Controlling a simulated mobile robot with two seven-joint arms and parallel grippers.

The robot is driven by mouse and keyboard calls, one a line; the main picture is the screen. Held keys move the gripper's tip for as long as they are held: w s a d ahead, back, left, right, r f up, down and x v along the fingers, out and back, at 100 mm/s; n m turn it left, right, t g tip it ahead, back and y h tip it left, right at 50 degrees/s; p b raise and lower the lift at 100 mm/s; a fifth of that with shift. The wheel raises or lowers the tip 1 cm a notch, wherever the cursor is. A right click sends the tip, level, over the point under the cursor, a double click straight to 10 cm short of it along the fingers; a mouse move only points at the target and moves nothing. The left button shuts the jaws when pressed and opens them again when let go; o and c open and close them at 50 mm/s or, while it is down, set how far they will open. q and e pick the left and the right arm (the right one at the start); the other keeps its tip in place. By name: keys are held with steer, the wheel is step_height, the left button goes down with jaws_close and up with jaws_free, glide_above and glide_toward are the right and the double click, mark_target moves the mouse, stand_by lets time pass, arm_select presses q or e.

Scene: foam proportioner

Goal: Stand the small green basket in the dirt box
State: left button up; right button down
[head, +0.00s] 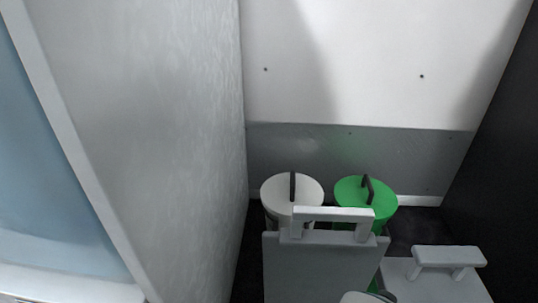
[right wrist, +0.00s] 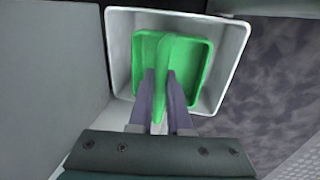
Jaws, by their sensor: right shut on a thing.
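The small green basket (right wrist: 197,62) shows in the right wrist view, with its green handle running down the middle. My right gripper (right wrist: 162,102) is shut on that handle, one finger on each side. A white square box (right wrist: 117,38) with a pale rim, seemingly the dirt box, surrounds the basket in this view. The basket appears inside or just over the box opening; I cannot tell whether it touches the bottom. The fingers and handle hide part of the basket. I cannot make out the basket or box in the head view. My left gripper is not in view.
In the head view a white round bin (head: 275,187) and a green round bin (head: 349,191) stand by the back wall. Grey pieces with bar handles (head: 318,270) (head: 435,290) stand in front. A pale wall (head: 170,130) is on the left, a dark one on the right.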

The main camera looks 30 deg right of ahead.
step_height(320, 180, down, 8)
steer(key=b, duration=0.5)
steer(key=shift+w+r, duration=0.1)
steer(key=shift+r, duration=0.2)
steer(key=shift+f, duration=0.35)
steer(key=c, duration=0.9)
jaws_free()
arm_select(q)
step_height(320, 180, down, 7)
arm_select(e)
steer(key=shift+o, duration=0.2)
steer(key=shift+r, duration=0.15)
arm_select(q)
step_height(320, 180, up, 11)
steer(key=p, duration=1)
arm_select(e)
steer(key=s+d+r+m, duration=0.1)
steer(key=r+m, duration=0.2)
steer(key=r, duration=0.6)
steer(key=s+d+r+m+t+y, duration=0.1)
steer(key=s+r+m, duration=0.1)
steer(key=r, duration=0.7)
steer(key=s+d+r+m, duration=0.1)
steer(key=r+m, duration=0.3)
steer(key=r, duration=0.5)
steer(key=shift+s+r+m+t, duration=0.3)
steer(key=shift+s+r+t, duration=0.1)
steer(key=shift+s, duration=0.1)
